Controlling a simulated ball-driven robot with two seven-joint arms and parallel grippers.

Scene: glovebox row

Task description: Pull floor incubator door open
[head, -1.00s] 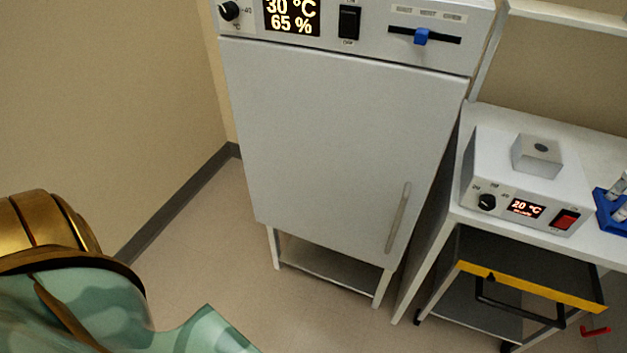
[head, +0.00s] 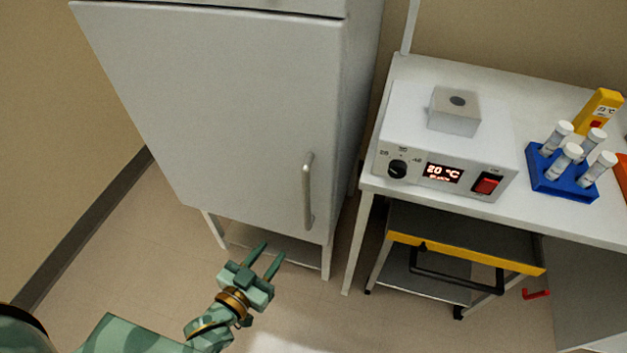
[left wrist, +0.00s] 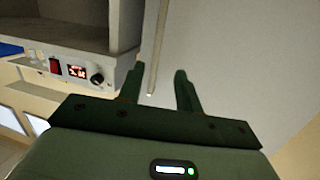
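The floor incubator door (head: 220,100) is a grey-white panel, closed flush with its cabinet. Its upright bar handle (head: 308,190) is at the lower right of the door. My left gripper (head: 273,249) is below and left of the handle, in front of the lower door edge. Its two fingers are apart with nothing between them. In the left wrist view the handle (left wrist: 157,50) appears between and beyond the open fingers (left wrist: 158,72), with no visible contact. My right gripper is not in view.
Right of the incubator stands a white table (head: 480,90) with a heater block unit (head: 440,150) and a blue tube rack (head: 560,175). Under it is a cart (head: 470,255) with a yellow edge and black handle. Floor in front of the incubator is clear.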

